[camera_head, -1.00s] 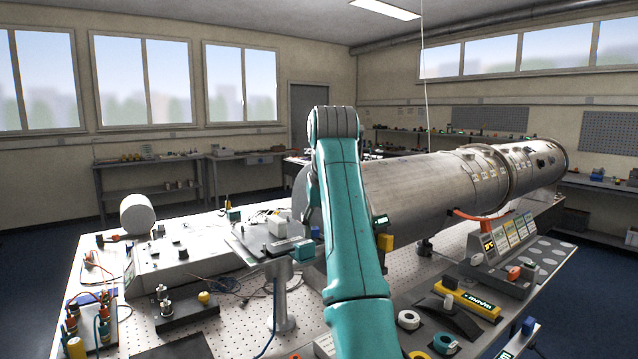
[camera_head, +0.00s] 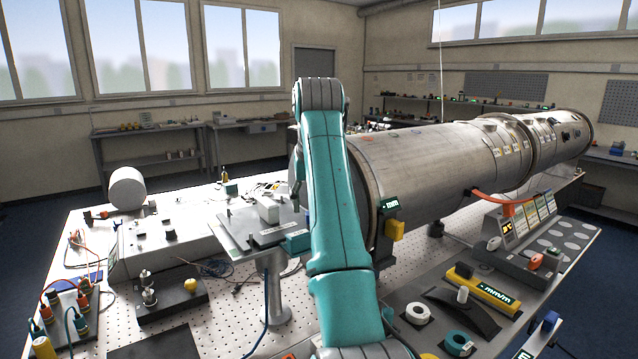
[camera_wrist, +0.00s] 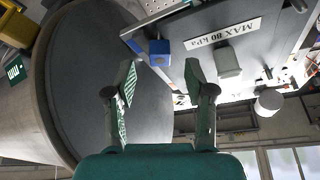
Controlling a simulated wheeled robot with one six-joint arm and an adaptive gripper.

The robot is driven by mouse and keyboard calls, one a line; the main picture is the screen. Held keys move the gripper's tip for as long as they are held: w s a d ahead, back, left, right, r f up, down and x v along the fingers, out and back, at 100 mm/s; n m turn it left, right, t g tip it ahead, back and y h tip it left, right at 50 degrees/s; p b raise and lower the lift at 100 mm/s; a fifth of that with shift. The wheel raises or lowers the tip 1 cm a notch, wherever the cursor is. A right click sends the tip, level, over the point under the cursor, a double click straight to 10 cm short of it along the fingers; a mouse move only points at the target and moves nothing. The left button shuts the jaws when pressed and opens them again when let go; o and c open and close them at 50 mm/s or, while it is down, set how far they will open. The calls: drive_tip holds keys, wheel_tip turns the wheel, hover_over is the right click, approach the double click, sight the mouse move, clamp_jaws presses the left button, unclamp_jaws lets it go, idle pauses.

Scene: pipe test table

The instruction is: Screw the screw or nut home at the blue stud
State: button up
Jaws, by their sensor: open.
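My gripper (camera_wrist: 160,82) is open and empty in the wrist view, its two fingers apart. Beyond the fingertips is a grey plate (camera_wrist: 185,28) with a label reading MAX 80 kPa, upside down. A small blue block (camera_wrist: 159,50) sits at the plate's edge, above the gap between the fingers and apart from them; I cannot tell whether it is the blue stud. I cannot make out a screw or nut.
A large metal pipe (camera_head: 425,175) lies right of my arm; its dark round end (camera_wrist: 95,85) fills the wrist view's left. A pale block (camera_head: 268,209) stands on the plate.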

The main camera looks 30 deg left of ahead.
drive_tip(key=shift+x, duration=1.5)
clamp_jaws()
drive_tip(key=c, duration=0.9)
unclamp_jaws()
clamp_jaws()
drive_tip(key=m+h, duration=0.1)
drive_tip(key=m, duration=0.1)
drive_tip(key=m+t, duration=0.1)
drive_tip(key=m, duration=0.2)
drive_tip(key=shift+h, duration=0.4)
drive_tip(key=shift+s, duration=0.1)
drive_tip(key=shift+a+m, duration=0.1)
drive_tip(key=shift+m, duration=0.4)
drive_tip(key=m+h, duration=0.2)
drive_tip(key=m, duration=0.2)
